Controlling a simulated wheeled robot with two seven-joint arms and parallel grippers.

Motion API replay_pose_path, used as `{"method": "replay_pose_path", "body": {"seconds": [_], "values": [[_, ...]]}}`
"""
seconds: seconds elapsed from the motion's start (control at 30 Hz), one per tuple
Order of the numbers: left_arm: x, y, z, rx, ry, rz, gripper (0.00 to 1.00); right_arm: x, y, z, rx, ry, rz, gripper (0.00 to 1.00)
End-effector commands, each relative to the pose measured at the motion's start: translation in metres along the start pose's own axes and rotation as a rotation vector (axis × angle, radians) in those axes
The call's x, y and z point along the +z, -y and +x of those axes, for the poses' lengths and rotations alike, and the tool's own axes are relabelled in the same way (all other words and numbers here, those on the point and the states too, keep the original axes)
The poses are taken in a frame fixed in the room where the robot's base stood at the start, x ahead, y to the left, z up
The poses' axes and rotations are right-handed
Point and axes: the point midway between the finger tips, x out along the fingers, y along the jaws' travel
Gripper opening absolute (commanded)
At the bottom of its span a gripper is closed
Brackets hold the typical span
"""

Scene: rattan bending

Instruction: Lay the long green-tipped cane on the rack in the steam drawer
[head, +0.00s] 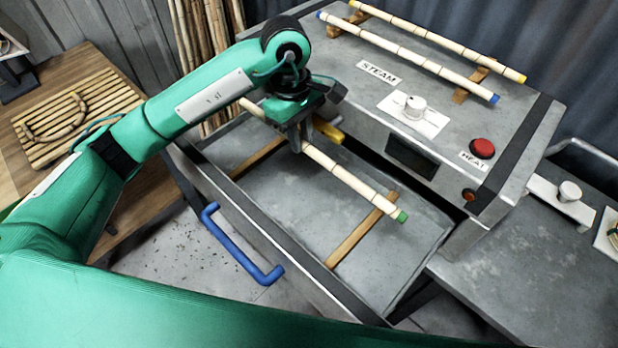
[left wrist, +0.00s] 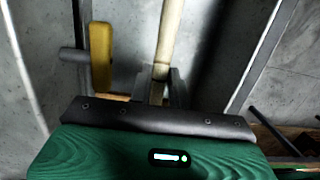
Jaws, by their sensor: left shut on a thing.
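The long cane (head: 345,177) is pale with dark joint rings and a green tip (head: 402,216) at its right end. My left gripper (head: 297,143) is shut on it near its middle, over the open steam drawer (head: 300,232). The rack shows as two wooden bars in the drawer, a right one (head: 362,230) and a left one (head: 257,157). The cane's green end crosses above the right bar's far end; I cannot tell whether it touches. In the left wrist view, the cane (left wrist: 169,35) runs up from between the fingers (left wrist: 157,88). My right gripper is not in view.
A yellow part (head: 328,130) is close beside my left gripper. A blue handle (head: 240,247) is on the drawer's front.

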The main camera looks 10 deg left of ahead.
Motion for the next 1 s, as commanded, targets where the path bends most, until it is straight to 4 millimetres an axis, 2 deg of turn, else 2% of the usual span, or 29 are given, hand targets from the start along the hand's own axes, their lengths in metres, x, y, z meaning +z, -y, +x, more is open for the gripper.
{"method": "replay_pose_path", "body": {"seconds": [0.03,0.17,0.4,0.6,0.73,0.9,1.0], "values": [[-0.001,0.001,0.01,-0.006,0.004,-0.002,0.0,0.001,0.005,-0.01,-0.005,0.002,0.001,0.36],[-0.005,0.001,0.041,-0.005,0.003,-0.002,0.0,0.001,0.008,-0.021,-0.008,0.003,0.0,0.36],[-0.014,0.001,0.096,-0.003,0.002,-0.001,0.0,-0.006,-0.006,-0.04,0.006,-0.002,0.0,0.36],[-0.017,0.0,0.117,-0.001,0.001,0.0,0.0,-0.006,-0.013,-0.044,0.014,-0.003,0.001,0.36],[-0.019,0.0,0.126,-0.001,0.001,0.0,0.0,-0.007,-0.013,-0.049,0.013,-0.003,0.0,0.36],[-0.022,0.0,0.151,-0.003,0.002,-0.001,0.0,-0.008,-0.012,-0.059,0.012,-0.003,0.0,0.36],[-0.024,0.0,0.159,0.001,0.001,0.001,0.0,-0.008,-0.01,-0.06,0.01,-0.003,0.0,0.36]]}}
